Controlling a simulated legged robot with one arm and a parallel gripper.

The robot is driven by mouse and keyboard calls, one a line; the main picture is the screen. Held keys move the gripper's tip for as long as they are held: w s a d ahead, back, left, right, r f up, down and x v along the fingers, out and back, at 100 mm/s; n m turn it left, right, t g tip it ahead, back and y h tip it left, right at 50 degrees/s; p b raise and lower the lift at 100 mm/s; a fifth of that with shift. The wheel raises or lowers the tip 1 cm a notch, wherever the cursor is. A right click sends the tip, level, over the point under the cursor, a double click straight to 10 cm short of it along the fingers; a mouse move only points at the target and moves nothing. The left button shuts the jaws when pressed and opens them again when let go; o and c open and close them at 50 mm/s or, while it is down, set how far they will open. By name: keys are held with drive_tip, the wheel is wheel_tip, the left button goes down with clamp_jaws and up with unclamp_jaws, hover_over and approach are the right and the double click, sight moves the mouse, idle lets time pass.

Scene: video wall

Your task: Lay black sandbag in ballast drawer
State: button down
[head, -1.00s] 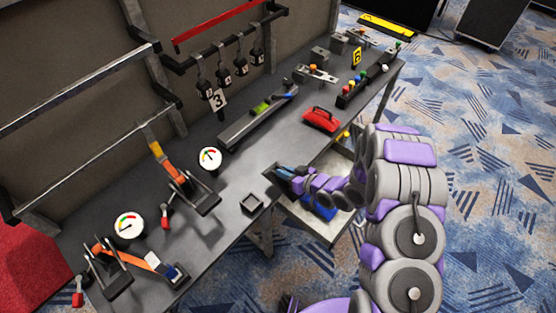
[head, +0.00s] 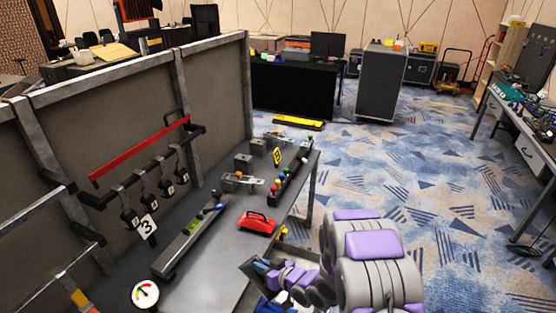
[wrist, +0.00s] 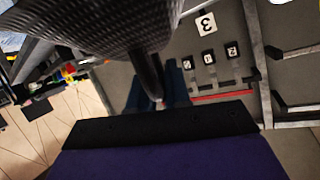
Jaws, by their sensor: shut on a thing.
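My gripper (head: 266,268) is low beside the workbench's right edge in the head view, at the open ballast drawer (head: 302,238). In the wrist view, my gripper's two dark blue fingers (wrist: 158,85) are shut on a dark strap. The strap joins a black woven bag, the black sandbag (wrist: 95,25), which fills the upper left close to the camera. The sandbag cannot be made out in the head view. A blue object (head: 268,306) shows below my gripper, partly cut off by the frame. My arm hides much of the drawer.
The workbench (head: 205,285) carries a red-handled block (head: 257,223), a long slotted rail (head: 188,240) and a gauge (head: 145,293). Tags hang from a rack beside a number 3 card (head: 147,226). Carpeted floor (head: 440,200) is open to the right.

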drive_tip(key=w+d+r+m+t+h, duration=0.2)
drive_tip(key=d+r+m+h, duration=0.3)
drive_tip(key=d+r, duration=0.3)
drive_tip(key=w+d+r+m+t+h, duration=0.2)
drive_tip(key=w+d+r+m+h, duration=0.2)
drive_tip(key=d+r, duration=0.5)
drive_tip(key=shift+w+d+r+m+t+h, duration=0.15)
drive_tip(key=shift+d+r+m+t+h, duration=0.35)
drive_tip(key=shift+d, duration=0.75)
drive_tip(key=shift+f, duration=0.35)
